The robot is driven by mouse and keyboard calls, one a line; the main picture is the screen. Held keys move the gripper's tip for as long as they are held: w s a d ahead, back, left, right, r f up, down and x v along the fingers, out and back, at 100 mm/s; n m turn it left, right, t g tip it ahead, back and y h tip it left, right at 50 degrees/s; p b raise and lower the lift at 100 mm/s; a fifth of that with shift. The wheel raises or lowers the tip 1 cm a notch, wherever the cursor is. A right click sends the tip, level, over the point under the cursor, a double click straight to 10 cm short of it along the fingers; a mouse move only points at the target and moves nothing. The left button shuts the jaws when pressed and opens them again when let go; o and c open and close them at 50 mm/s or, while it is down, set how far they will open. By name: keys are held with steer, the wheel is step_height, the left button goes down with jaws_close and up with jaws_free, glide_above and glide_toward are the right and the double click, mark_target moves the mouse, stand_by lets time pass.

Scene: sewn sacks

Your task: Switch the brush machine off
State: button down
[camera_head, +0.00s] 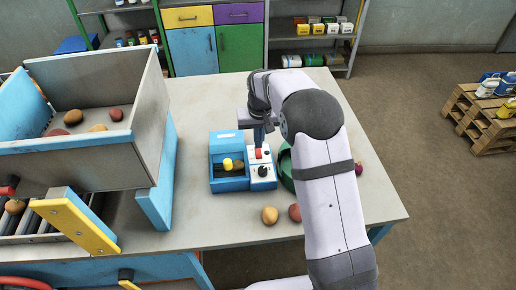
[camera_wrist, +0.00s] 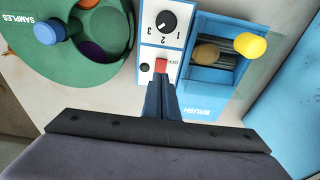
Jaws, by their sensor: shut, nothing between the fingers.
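The brush machine (camera_head: 229,183) is a small blue box on the table, with a white control panel (camera_head: 263,184) on its right side. It also shows in the wrist view (camera_wrist: 208,76), with the word BRUSH on it. The panel carries a red switch (camera_wrist: 161,66) with OFF printed beside it, a black dial (camera_wrist: 166,21) marked 1, 2, 3, and a small dark round spot (camera_wrist: 145,68). A brown potato (camera_wrist: 206,53) lies inside near a yellow knob (camera_wrist: 251,45). My gripper (camera_wrist: 161,84) is shut and empty, pointing down with its tips at the red switch. I cannot tell whether they touch it.
A green round SAMPLES tray (camera_wrist: 92,55) with a blue knob (camera_wrist: 48,32) stands close beside the panel, partly behind my arm in the head view. A large grey hopper (camera_head: 92,165) with potatoes fills the table's left.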

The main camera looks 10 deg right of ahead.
mark_target(259, 156)
step_height(259, 156, up, 4)
steer(key=shift+f+p, duration=0.25)
steer(key=shift+p, duration=0.9)
steer(key=shift+s, duration=0.1)
steer(key=s+d+g+b, duration=0.1)
steer(key=s+d, duration=0.2)
steer(key=s, duration=1.3)
steer(key=s+d+f+b, duration=0.1)
steer(key=s+d, duration=0.2)
steer(key=s, duration=1.2)
steer(key=shift+s+f+g, duration=0.15)
steer(key=shift+s+g, duration=0.2)
steer(key=shift+g, duration=0.05)
